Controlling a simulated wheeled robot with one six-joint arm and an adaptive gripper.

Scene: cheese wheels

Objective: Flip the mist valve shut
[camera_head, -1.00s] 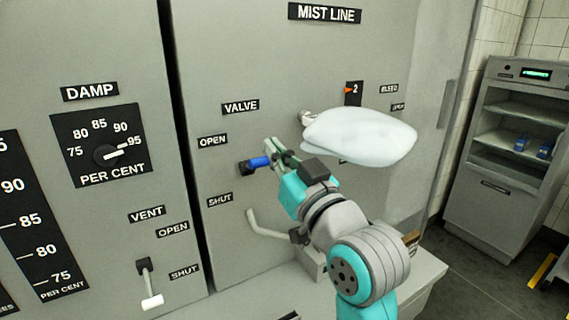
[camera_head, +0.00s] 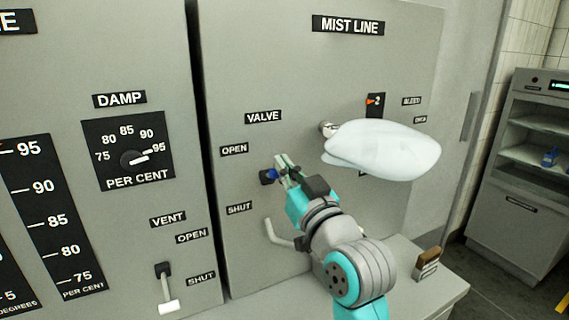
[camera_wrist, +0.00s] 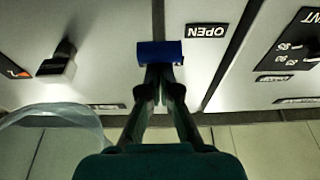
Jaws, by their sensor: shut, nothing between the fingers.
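The mist valve is a small blue lever (camera_head: 271,175) on a dark mount (camera_head: 265,178), on the grey panel under the VALVE label (camera_head: 263,117). The mount sits between the OPEN label (camera_head: 234,150) and the SHUT label (camera_head: 239,209). My gripper (camera_head: 284,163) is shut and empty, right at the lever and hiding part of it. In the wrist view the blue lever (camera_wrist: 160,52) lies crosswise just beyond my fingertips (camera_wrist: 160,74). I cannot tell whether they touch. The lever's exact angle is unclear.
A pale bent pipe (camera_head: 280,236) sticks out below the valve. A VENT lever (camera_head: 166,290) is at lower left. A brown-and-white block (camera_head: 427,262) sits on the ledge.

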